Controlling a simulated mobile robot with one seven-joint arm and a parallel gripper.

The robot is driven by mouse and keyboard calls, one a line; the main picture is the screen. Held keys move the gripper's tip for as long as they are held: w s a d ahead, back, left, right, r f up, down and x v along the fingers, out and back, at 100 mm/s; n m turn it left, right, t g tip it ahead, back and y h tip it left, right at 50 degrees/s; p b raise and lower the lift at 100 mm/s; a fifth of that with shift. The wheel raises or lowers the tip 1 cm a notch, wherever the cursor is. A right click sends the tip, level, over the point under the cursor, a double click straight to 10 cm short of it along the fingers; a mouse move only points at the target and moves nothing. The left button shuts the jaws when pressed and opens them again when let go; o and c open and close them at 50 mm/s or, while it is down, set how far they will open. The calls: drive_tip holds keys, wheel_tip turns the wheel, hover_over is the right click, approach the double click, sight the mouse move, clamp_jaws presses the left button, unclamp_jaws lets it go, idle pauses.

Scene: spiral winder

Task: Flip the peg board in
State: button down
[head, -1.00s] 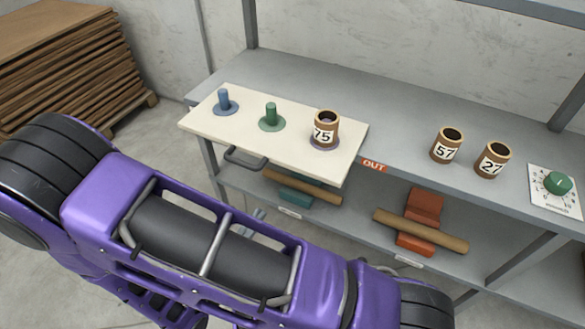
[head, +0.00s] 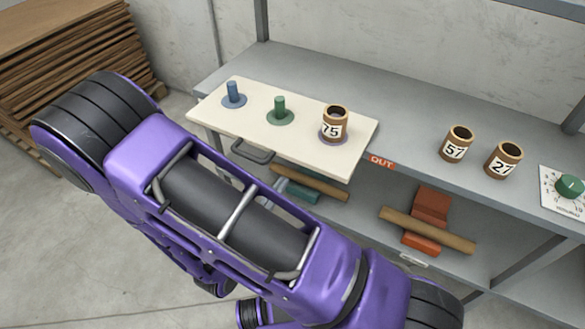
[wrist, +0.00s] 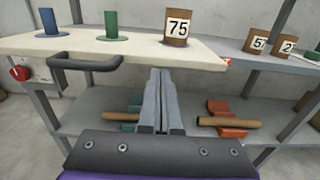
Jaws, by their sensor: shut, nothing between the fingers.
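The cream peg board (head: 225,115) lies flat at the left of the grey shelf and overhangs its front edge. It bears a blue peg (head: 233,93), a green peg (head: 280,108) and a brown tube marked 75 (head: 334,125) standing on a purple disc. A dark handle (head: 252,151) hangs on its front edge; the handle also shows in the wrist view (wrist: 86,64). My gripper (wrist: 158,72) is shut and empty, just below the board's front edge and right of the handle. In the head view my purple arm hides most of it.
Tubes marked 57 (head: 457,144) and 27 (head: 502,161) stand on the shelf to the right, near a green dial (head: 569,187). A red OUT label (head: 382,162) marks the shelf edge. Cardboard rolls on cradles (head: 427,230) lie on the lower shelf. Wooden boards (head: 75,50) are stacked at far left.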

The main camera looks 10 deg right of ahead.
sight(320, 130)
drive_tip(key=x, duration=0.6)
drive_tip(key=shift+w+d, duration=0.15)
drive_tip(key=shift+w, duration=0.05)
drive_tip(key=shift+w, duration=0.1)
drive_tip(key=x, duration=1.5)
drive_tip(key=shift+d, duration=0.15)
drive_tip(key=shift+r, duration=0.1)
drive_tip(key=shift+w+r, duration=0.1)
